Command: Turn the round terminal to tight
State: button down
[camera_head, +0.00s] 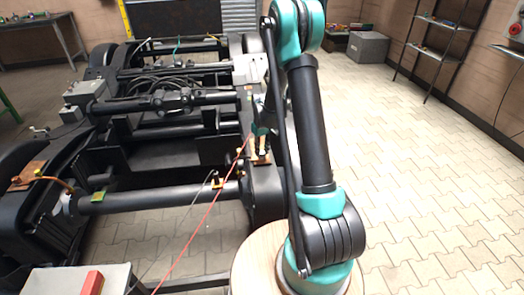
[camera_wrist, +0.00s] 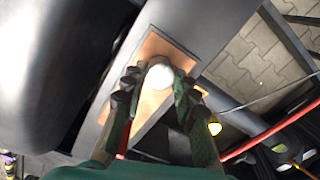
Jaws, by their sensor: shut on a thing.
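The round terminal (camera_wrist: 160,77) shows in the wrist view as a pale, bright round top between my fingertips. It stands on a copper-coloured plate (camera_wrist: 155,45) fixed to the dark frame. My gripper (camera_wrist: 156,80) is shut on the round terminal, one finger on each side. In the head view my gripper (camera_head: 262,138) is small and partly behind my arm, over the right side of the bogie. The terminal cannot be made out clearly there. Any mark showing its turn position is not visible.
The dark bogie (camera_head: 150,198) fills the left of the head view. A red cable (camera_head: 205,217) runs close to my gripper and also shows in the wrist view (camera_wrist: 268,145). A grey box (camera_head: 80,280) stands at the front left. Paved floor at the right is clear.

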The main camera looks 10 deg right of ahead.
aim_at(263, 153)
dwell(0.3)
jog(key=c, duration=1.2)
grip_release()
notch_tip(263, 153, up, 12)
jog(key=s+d+m+t, duration=0.1)
jog(key=s, duration=0.9)
jog(key=s+d+r+m+t, duration=0.1)
jog(key=s+m, duration=0.1)
jog(key=s, duration=0.8)
jog(key=s+d+m+t, duration=0.1)
jog(key=s+d+t, duration=0.1)
jog(key=s, duration=0.8)
jog(key=shift+s+r, duration=0.1)
jog(key=shift+r, duration=0.05)
